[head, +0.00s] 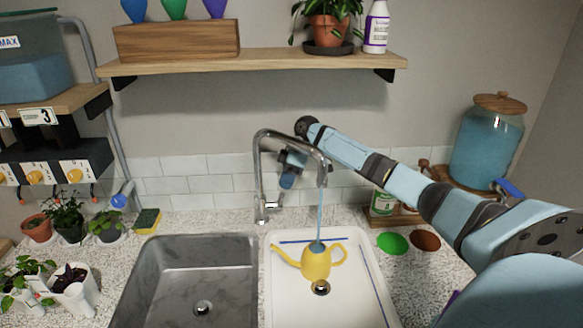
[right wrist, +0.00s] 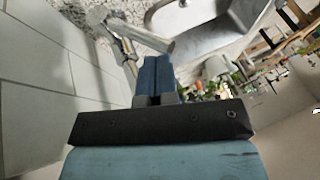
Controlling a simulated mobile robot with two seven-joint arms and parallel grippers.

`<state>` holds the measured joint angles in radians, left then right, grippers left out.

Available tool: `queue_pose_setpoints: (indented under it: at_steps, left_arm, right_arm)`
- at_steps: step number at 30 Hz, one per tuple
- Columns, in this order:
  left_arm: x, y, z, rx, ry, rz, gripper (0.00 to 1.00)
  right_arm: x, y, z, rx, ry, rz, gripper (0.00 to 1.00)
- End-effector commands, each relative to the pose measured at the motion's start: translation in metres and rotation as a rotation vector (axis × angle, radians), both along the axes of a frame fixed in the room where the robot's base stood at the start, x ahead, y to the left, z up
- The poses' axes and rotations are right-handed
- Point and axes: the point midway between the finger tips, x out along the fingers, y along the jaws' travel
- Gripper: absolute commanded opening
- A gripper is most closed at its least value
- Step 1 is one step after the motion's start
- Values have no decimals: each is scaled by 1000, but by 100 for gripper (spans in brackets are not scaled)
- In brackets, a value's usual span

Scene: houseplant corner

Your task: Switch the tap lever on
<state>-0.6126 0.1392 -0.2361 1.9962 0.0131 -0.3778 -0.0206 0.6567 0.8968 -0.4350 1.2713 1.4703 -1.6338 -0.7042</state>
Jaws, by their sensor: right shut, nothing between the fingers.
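The chrome tap (head: 257,165) stands behind the sinks, its spout arching over the right basin. Its small lever (head: 274,204) sticks out to the right at the base. A blue stream of water (head: 320,215) runs from the spout into a yellow watering can (head: 316,263) in the white basin. My right gripper (head: 287,183) is behind the spout, pointing down above the lever, apart from it as far as I can tell. In the right wrist view its blue fingers (right wrist: 155,72) are shut and empty, close to chrome tap parts (right wrist: 125,40). My left gripper is out of view.
A grey sink basin (head: 150,290) lies left of the white basin (head: 375,290). A sponge (head: 147,221) and potted plants stand at the left. Green (head: 392,243) and brown (head: 426,240) discs lie at the right. A wooden shelf (head: 250,67) hangs above.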

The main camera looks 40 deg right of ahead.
Motion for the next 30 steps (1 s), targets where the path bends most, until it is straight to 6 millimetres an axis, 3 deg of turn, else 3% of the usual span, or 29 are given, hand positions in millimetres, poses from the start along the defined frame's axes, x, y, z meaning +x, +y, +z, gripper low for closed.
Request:
queue_pose_setpoints:
  at_steps: [14, 30]
  left_arm:
    - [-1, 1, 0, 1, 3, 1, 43]
    - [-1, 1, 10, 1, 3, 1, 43]
  right_arm:
    - [0, 4, -8, -1, -1, -1, 0]
    - [-15, 20, -23, -67, -74, 4, 0]
